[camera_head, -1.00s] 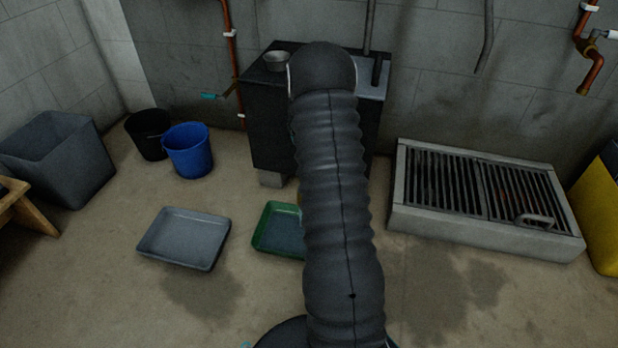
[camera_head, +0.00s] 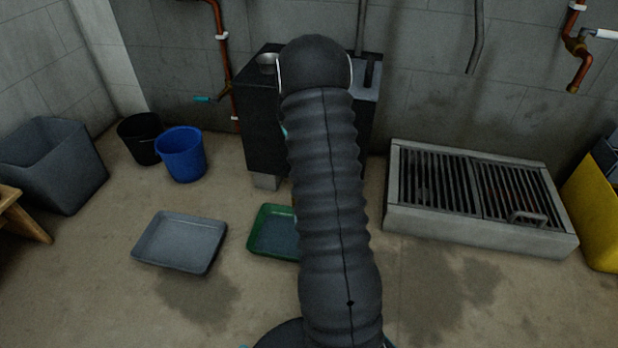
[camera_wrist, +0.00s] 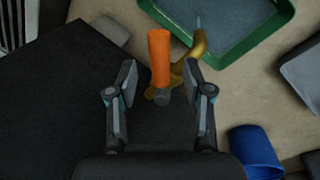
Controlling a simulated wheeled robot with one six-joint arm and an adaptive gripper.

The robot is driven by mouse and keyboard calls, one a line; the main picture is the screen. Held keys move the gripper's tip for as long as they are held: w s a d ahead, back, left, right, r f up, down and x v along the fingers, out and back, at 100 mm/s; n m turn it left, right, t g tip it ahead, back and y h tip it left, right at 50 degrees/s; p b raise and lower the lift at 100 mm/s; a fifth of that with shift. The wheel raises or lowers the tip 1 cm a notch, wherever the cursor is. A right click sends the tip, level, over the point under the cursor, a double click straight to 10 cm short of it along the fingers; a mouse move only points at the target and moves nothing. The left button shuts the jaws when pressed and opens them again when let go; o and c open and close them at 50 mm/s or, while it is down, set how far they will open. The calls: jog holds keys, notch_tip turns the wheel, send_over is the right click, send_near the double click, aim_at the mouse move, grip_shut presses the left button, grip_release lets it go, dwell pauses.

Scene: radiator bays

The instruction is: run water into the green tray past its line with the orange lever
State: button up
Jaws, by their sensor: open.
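The orange lever (camera_wrist: 159,57) stands up beside a brass spout (camera_wrist: 196,44) in the wrist view. My gripper (camera_wrist: 160,78) is open, with one finger on each side of the lever's lower part; I cannot tell whether either touches it. A thin pale streak, perhaps water, shows at the spout's mouth over the green tray (camera_wrist: 262,42). The green tray (camera_head: 254,232) also shows on the floor in the head view, partly behind my arm. Its inside is dark blue-grey; I cannot make out its line or a water level. My arm hides the gripper and lever in the head view.
A dark cabinet (camera_head: 262,130) stands against the wall behind my arm. A grey tray (camera_head: 180,242) lies left of the green tray, with a blue bucket (camera_head: 182,155) and black bucket (camera_head: 139,138) behind. A grated drain (camera_head: 480,220) is at right.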

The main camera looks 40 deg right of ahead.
notch_tip(320, 180, up, 8)
jog(key=a, duration=0.1)
jog(key=shift+a, duration=0.25)
jog(key=shift+w, duration=0.1)
dwell(0.3)
